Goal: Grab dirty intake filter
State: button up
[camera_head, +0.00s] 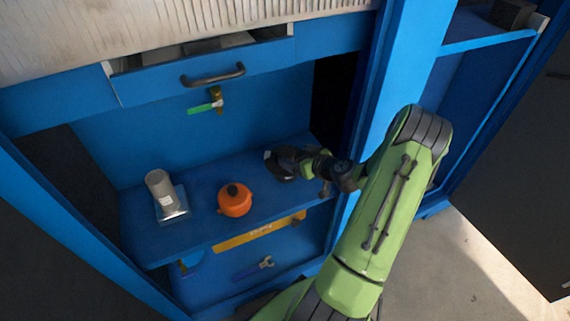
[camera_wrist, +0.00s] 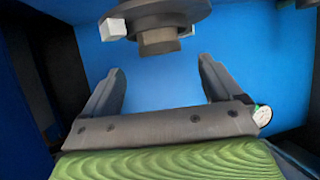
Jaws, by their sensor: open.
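My gripper (camera_wrist: 157,72) is open, and nothing is between its fingers in the wrist view. In the head view my gripper (camera_head: 300,160) is at the right end of the blue shelf. Just beyond the fingertips is a dark round part (camera_wrist: 165,14) with a brownish nut-like centre and white blocks at its sides, cut off by the top edge. A grey cylinder (camera_head: 158,184) stands on a shiny square base (camera_head: 172,207) at the shelf's left, well away from my gripper. I cannot tell which of these is the dirty intake filter.
An orange round pot-like thing (camera_head: 235,203) with a dark knob sits mid-shelf. A drawer (camera_head: 150,85) with a dark handle and a green-handled valve (camera_head: 206,107) are above. A blue wrench (camera_head: 253,268) lies below. Blue posts close in the right side.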

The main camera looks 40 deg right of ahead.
aim_at(287, 153)
jog(key=b+x, duration=0.1)
jog(key=x, duration=0.4)
jog(key=shift+w+f, duration=0.15)
jog(key=shift+f, duration=0.15)
jog(key=shift+c, duration=0.3)
jog(key=shift+r, duration=0.1)
jog(key=c, duration=1.5)
